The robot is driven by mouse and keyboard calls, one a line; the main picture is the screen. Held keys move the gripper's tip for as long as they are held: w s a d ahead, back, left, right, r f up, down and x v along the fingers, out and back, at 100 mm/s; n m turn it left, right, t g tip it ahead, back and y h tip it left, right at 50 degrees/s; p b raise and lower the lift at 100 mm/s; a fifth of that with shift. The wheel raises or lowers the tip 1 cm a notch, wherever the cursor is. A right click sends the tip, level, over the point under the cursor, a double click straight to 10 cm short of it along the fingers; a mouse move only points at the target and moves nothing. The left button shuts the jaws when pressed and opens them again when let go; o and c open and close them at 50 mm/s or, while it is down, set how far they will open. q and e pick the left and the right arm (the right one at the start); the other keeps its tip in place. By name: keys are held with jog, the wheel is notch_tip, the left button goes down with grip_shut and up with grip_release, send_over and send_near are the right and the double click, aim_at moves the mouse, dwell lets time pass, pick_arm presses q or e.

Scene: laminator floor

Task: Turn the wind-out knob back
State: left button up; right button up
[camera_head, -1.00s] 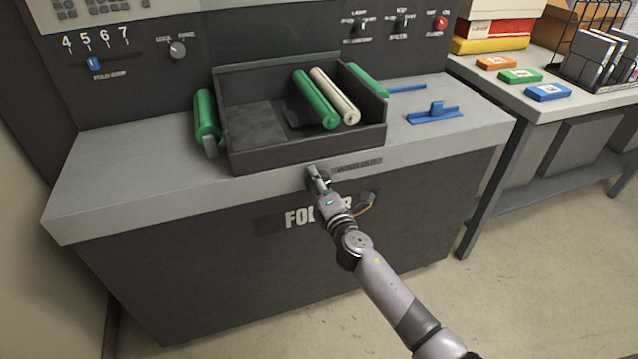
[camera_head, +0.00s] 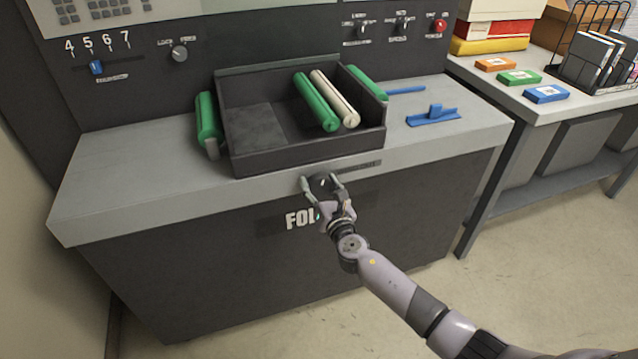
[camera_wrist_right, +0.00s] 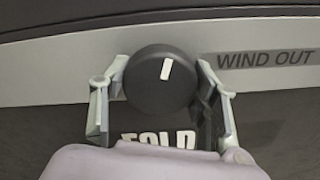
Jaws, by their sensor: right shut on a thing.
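The wind-out knob (camera_head: 321,184) is a round black dial on the front edge of the grey machine top. In the right wrist view the knob (camera_wrist_right: 160,83) shows a white mark near the top, tilted slightly right. The label "WIND OUT" (camera_wrist_right: 266,58) is to its right. My right gripper (camera_head: 322,188) has one finger on each side of the knob and is shut on it. In the right wrist view the fingers (camera_wrist_right: 160,90) flank the knob left and right. My left gripper is not in view.
A dark tray (camera_head: 250,165) with green and cream rollers (camera_head: 316,101) sits just above the knob. A blue part (camera_head: 433,115) lies on the machine top at right. A side table (camera_head: 510,105) holds coloured boxes. The floor in front is clear.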

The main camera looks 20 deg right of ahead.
jog(key=shift+f+n+p, duration=0.1)
jog(key=shift+n+p, duration=0.4)
jog(key=shift+n, duration=1.2)
jog(key=o, duration=1.2)
jog(key=s, duration=1.2)
jog(key=shift+d, duration=0.25)
